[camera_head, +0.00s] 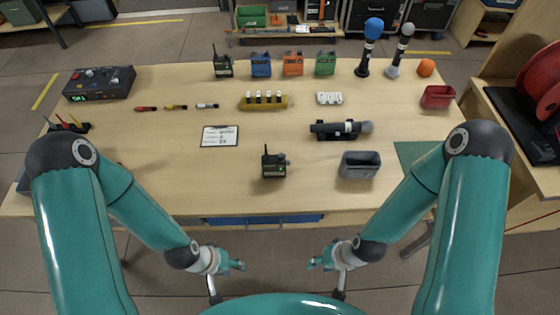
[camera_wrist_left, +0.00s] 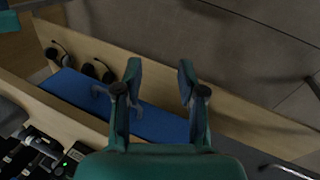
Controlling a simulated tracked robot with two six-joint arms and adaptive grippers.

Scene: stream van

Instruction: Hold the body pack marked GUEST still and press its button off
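A black body pack (camera_head: 273,165) with a short antenna stands near the front middle of the table. Another black pack with an antenna (camera_head: 222,67) stands in the back row, left of a blue pack (camera_head: 261,66), an orange pack (camera_head: 293,65) and a green pack (camera_head: 325,64). I cannot read a GUEST mark on any, nor make out a button. My left gripper (camera_head: 240,265) is in front of the table edge, apart from everything; in the left wrist view (camera_wrist_left: 160,72) it is open and empty. My right gripper (camera_head: 315,264) is also in front of the edge; its opening is unclear.
On the table (camera_head: 110,180) are a clipboard (camera_head: 220,136), a grey bin (camera_head: 360,165), a microphone in a cradle (camera_head: 340,129), a yellow battery holder (camera_head: 265,101) and a red bin (camera_head: 437,97). A mixer box (camera_head: 100,83) stands back left.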

